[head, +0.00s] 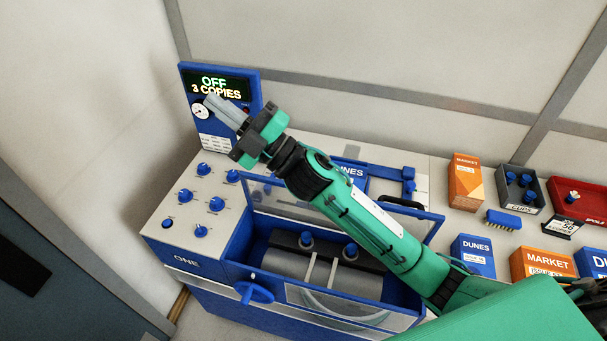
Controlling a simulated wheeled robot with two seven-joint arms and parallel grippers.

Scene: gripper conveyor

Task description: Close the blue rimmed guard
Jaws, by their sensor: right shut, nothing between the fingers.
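The blue rimmed guard (275,196) is a clear panel in a blue frame on the blue machine. It stands raised at the back of the open machine bay (262,262), where rollers and blue knobs show. My right arm crosses in front of the guard and hides part of its middle and rim. My right gripper (226,112) is shut and empty, beyond and above the guard, close to the display panel (219,86) that reads "OFF 3 COPIES". Whether its fingertips touch the panel I cannot tell. My left gripper is not in view.
A blue handwheel (254,292) sticks out at the machine's front. Several blue knobs (216,204) sit on the left top. Walls close off the back and left.

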